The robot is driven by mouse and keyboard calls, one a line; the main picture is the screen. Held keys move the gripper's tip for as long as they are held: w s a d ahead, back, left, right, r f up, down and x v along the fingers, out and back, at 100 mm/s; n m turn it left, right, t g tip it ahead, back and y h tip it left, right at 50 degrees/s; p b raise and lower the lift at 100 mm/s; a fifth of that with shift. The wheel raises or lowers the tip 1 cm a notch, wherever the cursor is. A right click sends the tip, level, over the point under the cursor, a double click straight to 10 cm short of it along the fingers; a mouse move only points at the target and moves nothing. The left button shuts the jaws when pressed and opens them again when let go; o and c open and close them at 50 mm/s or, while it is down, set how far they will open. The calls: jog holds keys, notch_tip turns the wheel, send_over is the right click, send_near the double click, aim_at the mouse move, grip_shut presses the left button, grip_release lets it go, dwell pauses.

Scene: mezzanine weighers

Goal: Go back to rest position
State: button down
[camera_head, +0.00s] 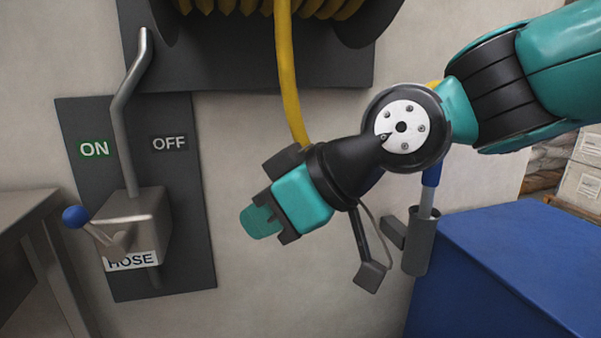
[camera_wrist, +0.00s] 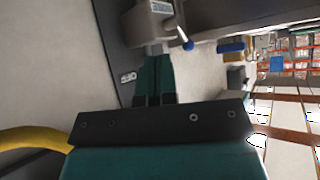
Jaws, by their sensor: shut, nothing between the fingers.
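My gripper (camera_head: 262,221) is in the middle of the head view, teal and black, pointing down and left. It is shut, with nothing between its fingers. It is in front of the pale wall, to the right of the hose lever panel and apart from it. In the wrist view the shut teal fingers (camera_wrist: 153,80) point up toward the grey lever box (camera_wrist: 150,22). The rest of my arm reaches in from the upper right.
The grey lever box (camera_head: 138,228) has a long metal lever (camera_head: 122,115) and a blue knob (camera_head: 75,216). A yellow hose (camera_head: 287,80) hangs from the reel behind my arm. A blue cabinet (camera_head: 510,265) stands at right, a metal table (camera_head: 30,225) at left.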

jog(key=s+d+f+m+g+h, duration=0.1)
jog(key=s+d+f+m+h, duration=0.3)
jog(key=d, duration=0.6)
jog(key=s+d+f+m+g+h, duration=0.25)
jog(key=s+d+f, duration=0.35)
jog(key=d, duration=0.4)
notch_tip(320, 180, up, 26)
jog(key=s+p, duration=0.1)
jog(key=p, duration=2.4)
jog(key=shift+d, duration=0.2)
jog(key=shift+s+t+y, duration=0.1)
jog(key=shift+t+y, duration=0.15)
